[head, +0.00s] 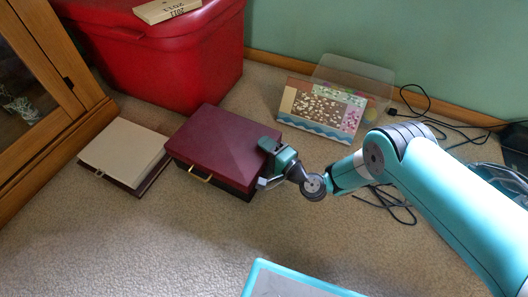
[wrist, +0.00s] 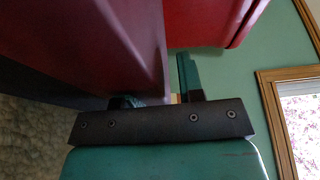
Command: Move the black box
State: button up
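The black box (head: 222,150) stands on the carpet in the middle of the head view. Its sides are dark, its lid is maroon, and a gold handle is on its front. My gripper (head: 270,150) is at the box's right side, with a finger at the lid's right edge. In the wrist view the box (wrist: 95,45) fills the upper left and covers most of one finger. The other finger of my gripper (wrist: 157,92) stands apart, with a gap showing between it and the box. The fingers are apart; whether either touches the box is unclear.
A cream-topped flat case (head: 125,152) lies left of the box, near a wooden cabinet (head: 45,120). A red bin (head: 165,60) stands behind. A patterned board (head: 325,107) and cables (head: 395,205) are to the right. Carpet in front is clear.

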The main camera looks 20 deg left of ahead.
jog(key=shift+w+a, duration=0.2)
jog(key=shift+a, duration=0.2)
grip_shut()
dwell(1.3)
